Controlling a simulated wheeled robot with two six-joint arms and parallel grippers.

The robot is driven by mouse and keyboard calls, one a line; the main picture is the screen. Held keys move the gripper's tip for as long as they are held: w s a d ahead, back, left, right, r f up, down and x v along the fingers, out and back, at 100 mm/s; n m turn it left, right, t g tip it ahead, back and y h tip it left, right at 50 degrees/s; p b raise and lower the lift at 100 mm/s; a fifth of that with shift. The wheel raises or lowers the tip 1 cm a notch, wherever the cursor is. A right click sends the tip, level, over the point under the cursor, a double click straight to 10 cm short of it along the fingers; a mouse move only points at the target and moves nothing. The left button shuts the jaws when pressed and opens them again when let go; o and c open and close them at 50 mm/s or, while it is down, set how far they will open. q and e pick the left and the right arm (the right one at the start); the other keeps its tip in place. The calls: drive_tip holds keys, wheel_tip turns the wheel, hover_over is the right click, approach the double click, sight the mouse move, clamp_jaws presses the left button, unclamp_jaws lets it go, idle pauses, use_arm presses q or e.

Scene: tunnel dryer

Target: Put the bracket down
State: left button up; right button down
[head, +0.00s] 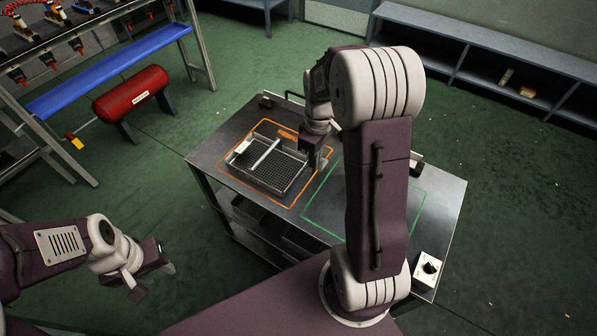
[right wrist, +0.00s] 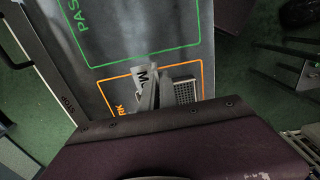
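A shallow mesh tray (head: 268,168) lies inside the orange outline on the metal table. A pale straight bar (head: 264,153) lies across it; I cannot tell whether this is the bracket. My right gripper (head: 313,160) is low over the table at the tray's right edge, beside the gap between the orange and green outlines. In the right wrist view, narrow grey pieces (right wrist: 152,92) stand out from the gripper body beside the mesh. I cannot tell fingers from a held part. My left gripper (head: 152,280) is open and empty, low at left, away from the table.
The green-outlined area (head: 323,211) on the table looks bare where visible; my right arm hides part. A small switch box (head: 428,268) sits at the table's near right corner. A red cylinder (head: 131,93) and blue bench (head: 112,70) stand left; grey shelving (head: 480,62) stands behind.

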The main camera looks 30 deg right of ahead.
hover_over(285, 170)
wheel_tip(285, 170, down, 7)
drive_tip(key=shift+f, duration=0.1)
wheel_tip(285, 170, down, 4)
drive_tip(key=shift+s+r, duration=0.1)
drive_tip(key=shift+f, duration=0.2)
drive_tip(key=c, duration=1.6)
unclamp_jaws()
drive_tip(key=shift+c, duration=0.2)
drive_tip(key=shift+r, duration=0.1)
